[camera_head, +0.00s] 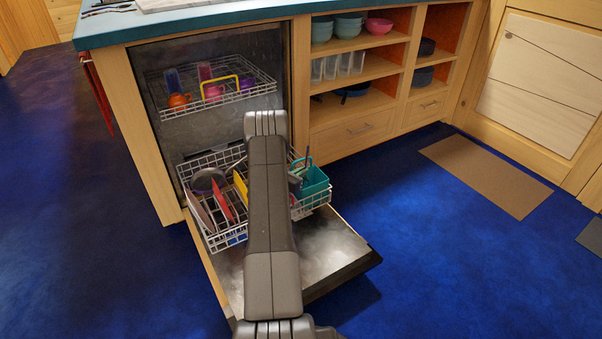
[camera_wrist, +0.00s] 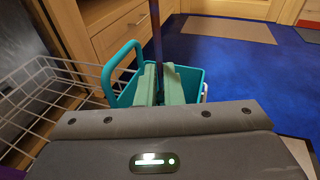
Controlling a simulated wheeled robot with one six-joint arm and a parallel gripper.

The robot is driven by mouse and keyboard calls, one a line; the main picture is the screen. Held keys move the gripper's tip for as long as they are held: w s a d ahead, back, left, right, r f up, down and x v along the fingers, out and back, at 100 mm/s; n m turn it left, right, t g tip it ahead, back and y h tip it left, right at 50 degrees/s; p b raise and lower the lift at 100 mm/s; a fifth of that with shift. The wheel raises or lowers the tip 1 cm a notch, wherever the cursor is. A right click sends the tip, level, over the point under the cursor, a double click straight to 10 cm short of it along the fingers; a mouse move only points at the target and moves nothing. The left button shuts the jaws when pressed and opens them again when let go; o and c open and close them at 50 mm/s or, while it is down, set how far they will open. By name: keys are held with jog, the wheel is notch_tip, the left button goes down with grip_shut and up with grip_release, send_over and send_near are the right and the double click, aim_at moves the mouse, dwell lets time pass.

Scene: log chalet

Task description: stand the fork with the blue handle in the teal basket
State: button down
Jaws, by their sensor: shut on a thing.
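The teal basket (camera_head: 316,180) stands at the right end of the dishwasher's lower rack. In the wrist view, the basket (camera_wrist: 190,80) is just beyond and below my fingers, its loop handle (camera_wrist: 112,62) at left. My gripper (camera_wrist: 159,82) is shut on a thin dark blue upright shaft, which looks like the fork's handle (camera_wrist: 156,35). The shaft rises above the fingertips. The fork's lower end is hidden by the fingers, so I cannot tell if it is inside the basket. In the head view my arm hides most of the gripper.
The lower rack (camera_head: 228,238) holds plates and a dark bowl (camera_head: 207,180). The upper rack (camera_head: 225,105) holds cups. The open dishwasher door (camera_head: 335,255) lies below the rack. Shelves with bowls and glasses (camera_head: 345,66) stand behind.

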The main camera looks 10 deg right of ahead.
jog(key=shift+f, duration=0.2)
jog(key=c, duration=1.5)
grip_release()
notch_tip(320, 180, up, 10)
jog(key=p, duration=0.3)
jog(key=shift+f+b, duration=0.4)
jog(key=shift+f, duration=3.4)
jog(key=shift+f, duration=0.1)
